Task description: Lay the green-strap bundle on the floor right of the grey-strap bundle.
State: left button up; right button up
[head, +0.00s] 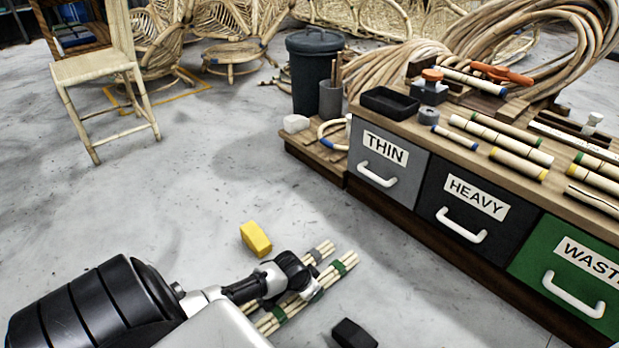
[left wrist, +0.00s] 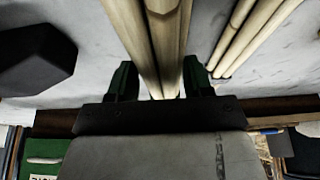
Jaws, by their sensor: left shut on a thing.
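The green-strap bundle (head: 339,269) of pale rods has green bands and lies beside the grey-strap bundle (head: 319,252), on its right in the head view. My left gripper (head: 299,283) is over the middle of the green-strap bundle and shut on it. In the left wrist view the held rods (left wrist: 160,45) run between the two fingers (left wrist: 161,82), with the other bundle's rods (left wrist: 248,38) apart to the right. The held bundle is at or very close to floor level; I cannot tell whether it touches. My right gripper is not in view.
A yellow block (head: 256,238) lies left of the bundles. A black block (head: 353,334) lies on the floor to their right. A workbench with THIN, HEAVY and WASTE drawers (head: 463,211) stands at the right. A chair (head: 98,75) stands far left. The middle floor is clear.

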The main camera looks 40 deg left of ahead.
pick_arm(q)
notch_tip(320, 180, down, 4)
jog(key=b, duration=0.3)
jog(key=shift+b, duration=0.3)
jog(key=shift+r, duration=0.1)
jog(key=o, duration=1)
